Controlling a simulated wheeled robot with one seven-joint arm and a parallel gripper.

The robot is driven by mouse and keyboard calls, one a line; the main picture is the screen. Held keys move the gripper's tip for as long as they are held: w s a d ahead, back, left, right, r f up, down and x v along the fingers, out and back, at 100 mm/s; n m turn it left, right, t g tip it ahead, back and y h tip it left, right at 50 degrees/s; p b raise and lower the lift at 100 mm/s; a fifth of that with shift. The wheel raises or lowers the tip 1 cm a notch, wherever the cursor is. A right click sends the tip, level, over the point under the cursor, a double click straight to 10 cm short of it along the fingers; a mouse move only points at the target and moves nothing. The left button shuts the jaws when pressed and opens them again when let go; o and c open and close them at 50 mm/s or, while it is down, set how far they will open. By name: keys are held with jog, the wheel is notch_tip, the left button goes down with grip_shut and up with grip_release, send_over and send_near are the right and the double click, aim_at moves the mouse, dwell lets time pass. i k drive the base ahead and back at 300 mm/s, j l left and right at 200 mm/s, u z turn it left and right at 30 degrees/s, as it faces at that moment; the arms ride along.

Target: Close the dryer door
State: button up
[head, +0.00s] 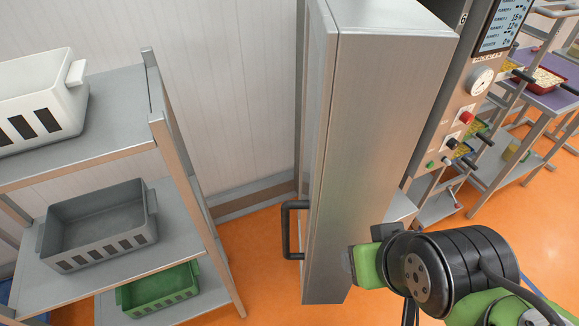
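The dryer door (365,150) is a tall brushed-metal panel in the middle of the head view. It stands open, swung out from the dryer. Its black bar handle (288,230) is on the left edge, low down, and nothing holds it. My green and black arm is at the lower right, in front of the door's lower right part. I cannot clearly make out my gripper's fingers; the arm's green and grey end piece (366,266) overlaps the door in the picture. Whether it touches the door cannot be told.
The control panel (470,125) with gauge and buttons stands right of the door. A metal shelf rack (110,110) at left holds white (45,85), grey (95,228) and green (158,290) crates. Orange floor (258,250) lies open between rack and door.

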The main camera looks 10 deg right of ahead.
aim_at(375, 71)
jog(key=j+z, duration=0.2)
jog(key=j, duration=0.2)
jog(key=k+j+z, duration=0.2)
jog(key=j, duration=0.2)
jog(key=j+u, duration=0.25)
jog(key=u, duration=0.2)
jog(key=i+j+u, duration=0.1)
jog(key=u, duration=0.35)
jog(key=i+j+u, duration=0.1)
jog(key=j+u, duration=0.15)
jog(key=u, duration=0.15)
jog(key=i+j+u, duration=0.15)
jog(key=u, duration=0.3)
